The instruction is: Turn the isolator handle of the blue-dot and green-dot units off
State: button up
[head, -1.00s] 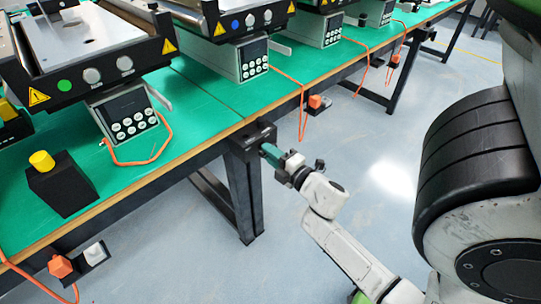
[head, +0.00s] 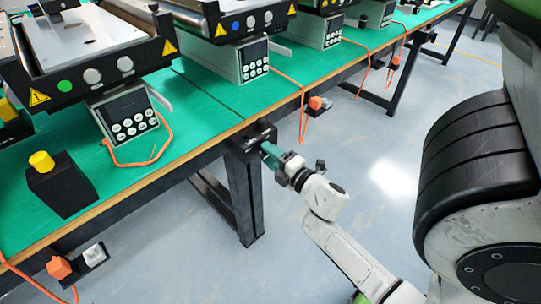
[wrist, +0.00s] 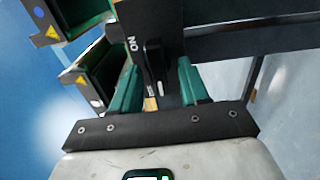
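The green-dot unit (head: 63,86) stands at the left of the head view. The blue-dot unit (head: 235,25) stands behind it to the right. A black isolator box (head: 241,146) is on the table's front edge. In the wrist view its black handle (wrist: 155,62) lies between the teal fingertips of my gripper (wrist: 157,80), beside an "ON" mark. My gripper (head: 269,152) is open around the handle, with a gap visible at the fingers. Which unit this isolator serves cannot be told. The handle is hidden in the head view.
A black box with a yellow button (head: 42,161) stands on the green table (head: 200,105). An orange plug (head: 60,267) and a white socket (head: 95,254) are below the front edge at left. Orange cables hang down. The floor (head: 340,130) in front is clear.

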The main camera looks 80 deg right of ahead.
jog(key=v, duration=1.1)
jog(key=shift+b, duration=0.45)
jog(key=shift+w, duration=0.15)
